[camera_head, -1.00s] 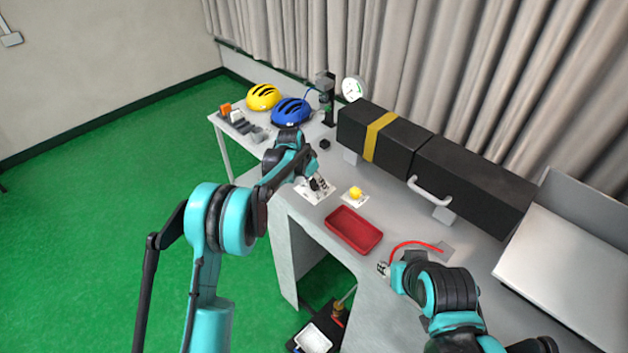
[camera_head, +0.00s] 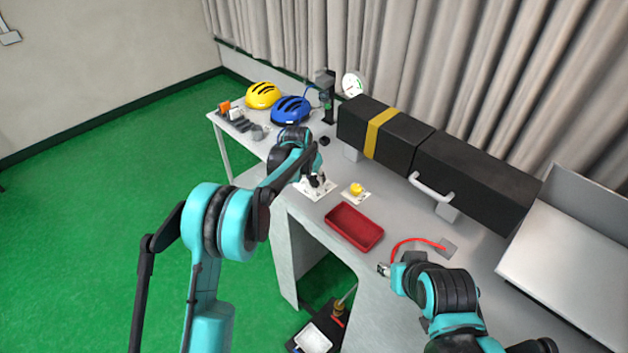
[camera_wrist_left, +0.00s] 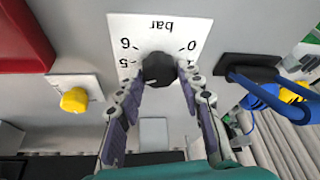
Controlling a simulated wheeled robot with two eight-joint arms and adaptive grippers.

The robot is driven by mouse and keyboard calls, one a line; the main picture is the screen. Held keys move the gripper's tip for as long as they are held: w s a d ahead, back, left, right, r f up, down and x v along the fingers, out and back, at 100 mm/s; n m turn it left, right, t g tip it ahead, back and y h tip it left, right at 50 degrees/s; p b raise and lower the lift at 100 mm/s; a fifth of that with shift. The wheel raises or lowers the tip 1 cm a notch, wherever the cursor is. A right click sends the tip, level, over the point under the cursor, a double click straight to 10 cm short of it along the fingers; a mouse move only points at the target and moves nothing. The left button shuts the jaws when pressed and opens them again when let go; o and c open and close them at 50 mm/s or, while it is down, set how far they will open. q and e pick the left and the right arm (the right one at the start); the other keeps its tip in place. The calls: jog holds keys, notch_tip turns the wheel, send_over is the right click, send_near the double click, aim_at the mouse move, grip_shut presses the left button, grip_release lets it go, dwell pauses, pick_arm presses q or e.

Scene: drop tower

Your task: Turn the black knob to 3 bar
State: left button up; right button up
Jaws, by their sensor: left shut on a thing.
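The black knob (camera_wrist_left: 158,70) sits on a white dial plate (camera_wrist_left: 125,28) in the left wrist view. The plate reads "bar", with 0, 5 and 6 legible; the fingers, knob and angle hide or obscure the other marks. My left gripper (camera_wrist_left: 160,82) is shut on the knob, one finger on each side. I cannot make out a pointer mark on the knob. In the head view, my left gripper (camera_head: 317,181) is over the dial plate (camera_head: 322,191) on the table. My right gripper (camera_head: 384,270) is near the table's front edge; its jaws are too small to read.
A yellow knob (camera_head: 356,189) on a small plate lies beside the dial. A red tray (camera_head: 354,227) and red hose (camera_head: 418,241) lie to the right. A black box (camera_head: 470,175), helmets (camera_head: 290,110) and a round gauge (camera_head: 353,84) stand behind.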

pick_arm(q)
jog(key=n+y+b, duration=0.1)
jog(key=n, duration=0.1)
jog(key=shift+d+f+n+b, duration=0.1)
jog(key=shift+n+b, duration=0.25)
jog(key=shift+n, duration=0.05)
jog(key=n, duration=0.1)
jog(key=n+y+b, duration=0.1)
jog(key=n, duration=0.1)
jog(key=shift+d+n+t+y, duration=0.1)
jog(key=shift+n+t+y, duration=0.2)
jog(key=n+y+b, duration=0.1)
jog(key=n, duration=0.2)
jog(key=shift+d, duration=0.1)
jog(key=shift+n+g+y+b, duration=0.4)
jog(key=shift+n+g+y, duration=0.15)
jog(key=shift+n, duration=1.15)
jog(key=o, duration=1.2)
jog(key=shift+c, duration=0.2)
jog(key=shift+r, duration=0.25)
